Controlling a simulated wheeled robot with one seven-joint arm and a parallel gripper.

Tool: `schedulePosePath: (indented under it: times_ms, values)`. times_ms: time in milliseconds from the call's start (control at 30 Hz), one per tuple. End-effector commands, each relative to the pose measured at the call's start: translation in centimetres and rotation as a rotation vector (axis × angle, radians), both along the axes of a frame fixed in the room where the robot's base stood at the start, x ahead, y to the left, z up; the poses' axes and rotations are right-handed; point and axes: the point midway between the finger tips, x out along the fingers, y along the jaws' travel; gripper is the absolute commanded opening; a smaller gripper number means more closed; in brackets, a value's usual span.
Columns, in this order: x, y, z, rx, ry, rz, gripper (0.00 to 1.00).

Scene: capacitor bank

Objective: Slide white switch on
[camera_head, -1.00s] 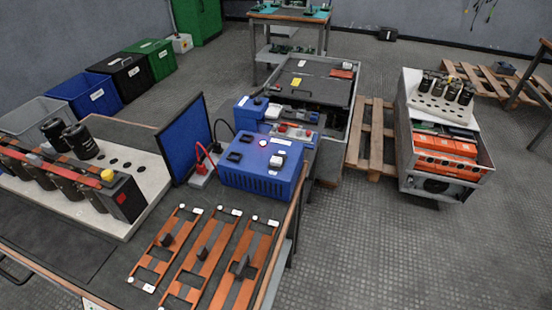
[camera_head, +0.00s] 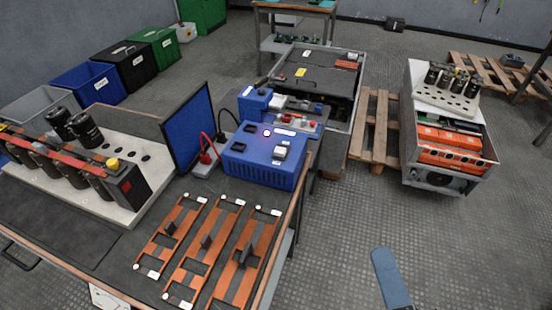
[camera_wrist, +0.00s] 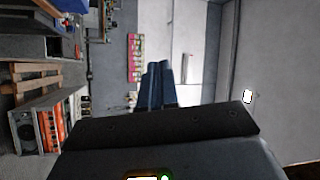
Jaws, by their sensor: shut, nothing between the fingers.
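A blue power box (camera_head: 262,172) stands on the workbench, in the middle of the head view. On its top are a white switch-like piece (camera_head: 280,153), a white label, dark rockers and a small lit lamp (camera_head: 266,132). I cannot tell the switch's position. My gripper (camera_wrist: 158,72) shows in the wrist view with its two blue fingers together and empty, pointing toward a pale wall. A blue tip of my arm (camera_head: 390,278) shows at the lower right of the head view, over the floor and well apart from the box. I cannot make out the switch in the wrist view.
Copper busbar frames (camera_head: 207,250) lie in front of the box. A dark blue panel (camera_head: 188,128) and a grey block with a red cable (camera_head: 206,165) stand to its left. Black capacitors (camera_head: 85,130) are further left.

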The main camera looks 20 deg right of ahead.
Motion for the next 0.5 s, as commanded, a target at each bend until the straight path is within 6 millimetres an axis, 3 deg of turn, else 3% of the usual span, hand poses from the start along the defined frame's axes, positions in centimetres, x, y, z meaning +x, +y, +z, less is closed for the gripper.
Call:
schedulePosePath:
  times_ms: [233, 500]
  values:
    - [5.4, -0.4, -0.7, 0.493, -0.223, -0.044, 0.00]
    - [11.4, 0.4, -2.9, 1.006, -0.410, -0.103, 0.00]
